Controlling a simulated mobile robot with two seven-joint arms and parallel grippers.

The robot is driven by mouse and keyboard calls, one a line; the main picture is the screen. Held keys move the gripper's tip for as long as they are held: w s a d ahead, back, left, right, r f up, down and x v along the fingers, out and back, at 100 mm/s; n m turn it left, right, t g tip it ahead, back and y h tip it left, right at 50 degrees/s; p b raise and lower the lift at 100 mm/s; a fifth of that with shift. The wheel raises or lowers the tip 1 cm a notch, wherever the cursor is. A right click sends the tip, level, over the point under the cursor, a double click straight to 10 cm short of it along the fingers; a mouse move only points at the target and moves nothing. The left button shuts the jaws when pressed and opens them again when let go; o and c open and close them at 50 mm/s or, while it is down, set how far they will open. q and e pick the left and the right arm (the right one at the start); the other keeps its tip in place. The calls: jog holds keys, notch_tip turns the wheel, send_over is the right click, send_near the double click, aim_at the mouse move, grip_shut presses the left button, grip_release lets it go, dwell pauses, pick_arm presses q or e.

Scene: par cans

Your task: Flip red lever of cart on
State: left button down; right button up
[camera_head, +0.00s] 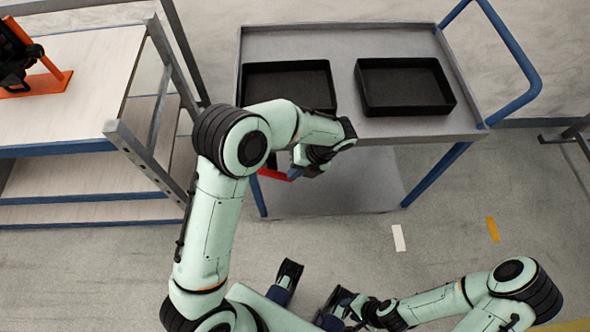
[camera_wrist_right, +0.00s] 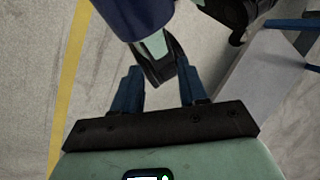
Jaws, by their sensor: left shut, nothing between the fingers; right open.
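The cart (camera_head: 340,40) is a grey tray top on blue legs with a blue push handle, in the head view's upper right. The red lever (camera_head: 272,173) shows below the cart's front left edge, partly hidden by my left arm. My left gripper (camera_head: 298,160) is shut and empty, right beside the lever at its right end. I cannot tell whether they touch. My right gripper (camera_head: 331,308) is low in the head view, away from the cart. In the right wrist view its blue fingers (camera_wrist_right: 158,88) are open, with nothing held between them.
Two black trays (camera_head: 405,85) (camera_head: 290,80) sit on the cart. A wooden-topped workbench (camera_head: 70,80) stands at the left, with an orange and black device (camera_head: 40,84) on it. The floor right of the cart is open, with white and yellow marks.

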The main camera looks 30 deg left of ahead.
pick_arm(q)
jog(key=shift+r+p, duration=0.8)
jog(key=shift+p, duration=0.05)
pick_arm(e)
jog(key=shift+w+r, duration=0.2)
jog(key=shift+r, duration=0.7)
pick_arm(q)
jog(key=d+p+v, duration=0.1)
jog(key=p+v, duration=0.3)
jog(key=v, duration=0.9)
jog(key=shift+w+d+p, duration=0.35)
jog(key=shift+p, duration=0.05)
pick_arm(e)
jog(key=r, duration=0.1)
jog(key=w+r, duration=0.1)
jog(key=r, duration=0.2)
jog(key=shift+w+a+r, duration=0.25)
jog(key=shift+w+a, duration=0.05)
jog(key=shift+w, duration=0.05)
